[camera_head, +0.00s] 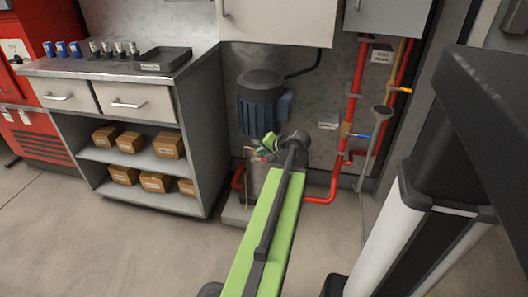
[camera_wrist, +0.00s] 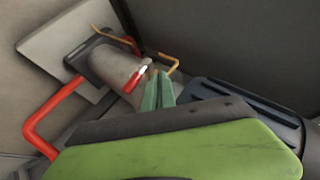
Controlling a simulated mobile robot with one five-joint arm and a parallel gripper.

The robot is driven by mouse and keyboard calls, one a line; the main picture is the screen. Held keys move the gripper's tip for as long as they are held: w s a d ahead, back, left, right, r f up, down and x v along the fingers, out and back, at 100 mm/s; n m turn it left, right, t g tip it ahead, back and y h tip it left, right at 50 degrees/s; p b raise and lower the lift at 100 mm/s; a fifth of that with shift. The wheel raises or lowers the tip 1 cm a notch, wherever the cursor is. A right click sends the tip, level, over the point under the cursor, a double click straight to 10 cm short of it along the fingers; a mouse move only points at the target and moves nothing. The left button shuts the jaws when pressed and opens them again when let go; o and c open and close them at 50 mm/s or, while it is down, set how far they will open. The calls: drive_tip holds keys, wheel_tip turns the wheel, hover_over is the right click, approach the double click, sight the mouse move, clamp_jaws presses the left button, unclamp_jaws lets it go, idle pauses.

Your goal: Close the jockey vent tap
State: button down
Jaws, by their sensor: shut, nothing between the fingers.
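The jockey pump, with a dark blue motor (camera_head: 262,100) over a grey body, stands beside the cabinet. In the wrist view its grey body (camera_wrist: 112,65) lies left of my fingers, with the ribbed motor (camera_wrist: 235,100) to the right. A small tap with a red, white-tipped lever (camera_wrist: 136,78), seemingly the vent tap, sits on the pump body. My gripper (camera_wrist: 157,88) is shut and empty, its green fingertips just right of the lever; whether they touch it I cannot tell. In the head view my gripper (camera_head: 267,142) is at the pump, and my wrist hides much of its lower part.
Red pipes (camera_head: 357,80) with a blue-handled valve (camera_head: 361,136) and an orange-handled valve (camera_head: 402,90) rise at right. A cabinet (camera_head: 190,125) with boxes on its shelves stands close on the left. A thin brass-coloured pipe (camera_wrist: 172,65) bends near my fingertips. The floor in front is clear.

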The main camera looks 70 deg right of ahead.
drive_tip(key=s+p+v, duration=0.1)
drive_tip(key=p+v, duration=0.3)
drive_tip(key=v, duration=0.6)
drive_tip(key=shift+s, duration=0.2)
drive_tip(key=shift+f, duration=0.1)
